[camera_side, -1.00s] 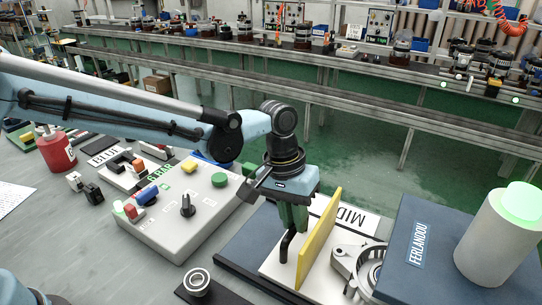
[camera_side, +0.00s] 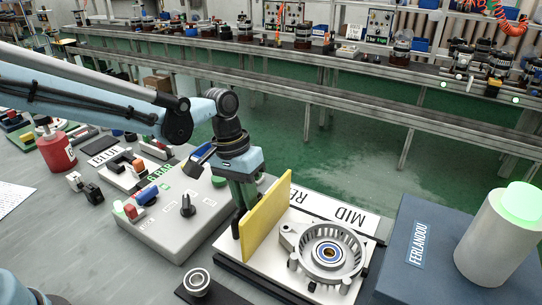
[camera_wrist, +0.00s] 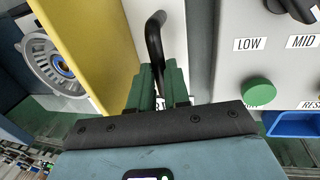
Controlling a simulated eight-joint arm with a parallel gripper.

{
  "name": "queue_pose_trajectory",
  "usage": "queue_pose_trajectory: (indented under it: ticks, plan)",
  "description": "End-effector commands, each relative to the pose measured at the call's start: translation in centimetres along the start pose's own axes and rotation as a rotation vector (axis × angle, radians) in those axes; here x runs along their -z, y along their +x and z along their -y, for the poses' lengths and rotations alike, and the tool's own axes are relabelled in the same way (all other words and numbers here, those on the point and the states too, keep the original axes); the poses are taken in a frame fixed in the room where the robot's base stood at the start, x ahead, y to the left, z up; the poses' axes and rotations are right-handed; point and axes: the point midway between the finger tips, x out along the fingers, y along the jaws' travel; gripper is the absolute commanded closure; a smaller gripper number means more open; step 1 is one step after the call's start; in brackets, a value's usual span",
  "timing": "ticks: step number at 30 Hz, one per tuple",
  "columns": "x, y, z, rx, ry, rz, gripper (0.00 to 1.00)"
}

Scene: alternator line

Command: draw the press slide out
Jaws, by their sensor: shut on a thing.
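The press slide (camera_side: 290,274) is a white plate on a dark base, and it stands out to the left of the dark blue press body (camera_side: 412,280). A yellow upright panel (camera_side: 265,222) stands at its left end, with a black bent handle (camera_wrist: 153,38) in front of it. My gripper (camera_wrist: 157,82) has its green fingers shut on the handle. The gripper also shows in the side view (camera_side: 239,203), where the fingers hide much of the handle. A grey alternator housing (camera_side: 328,252) with a bearing in its middle sits on the slide.
A grey control box (camera_side: 172,225) with a green button (camera_side: 219,181) stands close to the left of my gripper. A bearing (camera_side: 197,281) lies on a dark pad at the front. A white cylinder with a green light (camera_side: 495,245) stands on the press body.

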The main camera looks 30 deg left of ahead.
Motion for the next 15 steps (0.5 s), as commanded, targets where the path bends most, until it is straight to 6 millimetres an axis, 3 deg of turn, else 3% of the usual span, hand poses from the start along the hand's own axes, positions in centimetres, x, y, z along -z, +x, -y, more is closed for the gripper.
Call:
queue_pose_trajectory:
  ticks: [2,3,7,15]
  plan:
    - [0.05,-0.07,-0.03,-0.001,-0.001,-0.001,1.00]
    - [0.06,-0.06,-0.03,-0.001,-0.001,-0.001,0.80]
    - [0.05,-0.04,-0.04,-0.001,-0.001,-0.001,0.60]
    - [0.04,-0.03,-0.05,0.000,0.000,-0.001,0.58]
